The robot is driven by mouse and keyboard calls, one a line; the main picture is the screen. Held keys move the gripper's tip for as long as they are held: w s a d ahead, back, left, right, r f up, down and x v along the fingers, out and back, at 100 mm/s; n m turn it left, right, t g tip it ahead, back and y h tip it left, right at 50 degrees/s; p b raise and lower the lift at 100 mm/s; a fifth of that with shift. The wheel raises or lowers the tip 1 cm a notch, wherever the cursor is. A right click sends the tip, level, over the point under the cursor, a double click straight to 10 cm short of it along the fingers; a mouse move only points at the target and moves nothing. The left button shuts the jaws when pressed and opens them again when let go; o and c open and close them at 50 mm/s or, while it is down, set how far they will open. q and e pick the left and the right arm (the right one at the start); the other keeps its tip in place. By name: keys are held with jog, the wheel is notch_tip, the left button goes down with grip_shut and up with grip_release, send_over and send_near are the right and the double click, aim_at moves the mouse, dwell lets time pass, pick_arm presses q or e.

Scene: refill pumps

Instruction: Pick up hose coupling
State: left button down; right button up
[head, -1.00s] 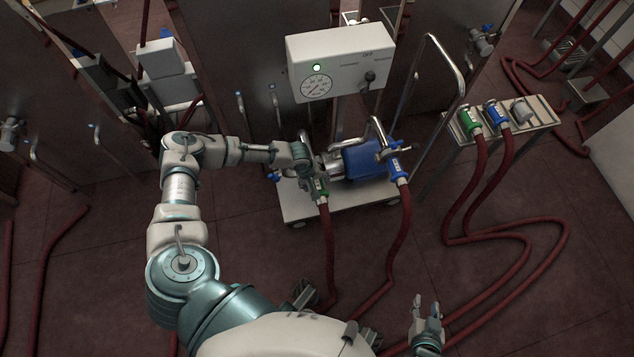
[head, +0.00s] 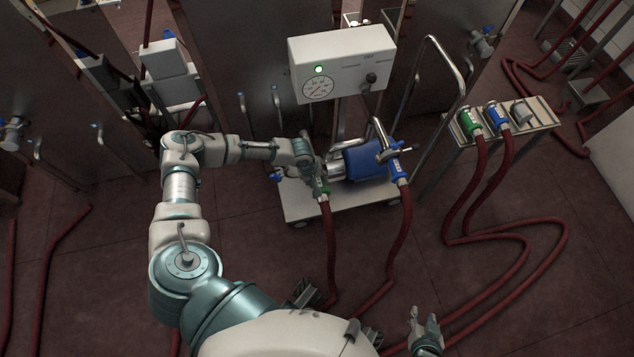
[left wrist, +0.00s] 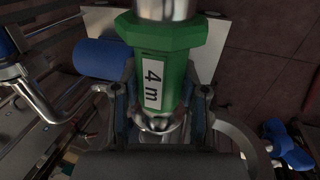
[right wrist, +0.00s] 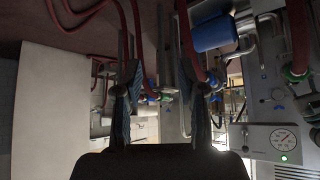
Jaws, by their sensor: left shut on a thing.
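A green hose coupling (head: 322,187) with a red hose sits at the left end of the pump on the white cart. In the left wrist view the green coupling (left wrist: 170,45) fills the middle, with a "4 m" label. My left gripper (head: 314,173) is at this coupling. Its fingers (left wrist: 162,112) are on both sides of the green body, shut on it. A blue coupling (head: 398,171) with another red hose is at the pump's right side. My right gripper (head: 426,322) is low in the head view, away from the cart. In the right wrist view its fingers (right wrist: 165,95) are apart and empty.
The blue pump motor (head: 366,160) and a metal handle are right of my left gripper. A gauge box (head: 342,65) stands above. A rack (head: 540,114) at right holds a green (head: 468,122) and a blue coupling (head: 497,116). Red hoses (head: 530,235) loop on the floor.

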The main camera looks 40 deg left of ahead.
pick_arm(q)
notch_tip(320, 180, up, 2)
jog(key=shift+w+p, duration=0.1)
jog(key=shift+p, duration=0.2)
jog(key=s+d, duration=0.1)
jog(key=s+d+p, duration=0.1)
jog(key=s, duration=0.1)
jog(key=s+p, duration=0.1)
jog(key=s, duration=0.1)
jog(key=shift+s+d+r, duration=0.2)
jog(key=shift+d, duration=0.2)
pick_arm(e)
jog(key=s+d+g+h, duration=0.1)
jog(key=s+d+g, duration=0.2)
jog(key=s+g, duration=0.35)
pick_arm(q)
jog(key=s+d+p, duration=0.2)
jog(key=s+d, duration=0.2)
jog(key=s, duration=0.5)
jog(key=shift+d+r, duration=0.25)
jog(key=shift+d, duration=0.05)
pick_arm(e)
notch_tip(320, 180, down, 8)
jog(key=s+t, duration=0.1)
jog(key=shift+s, duration=0.4)
jog(key=shift+r, duration=0.1)
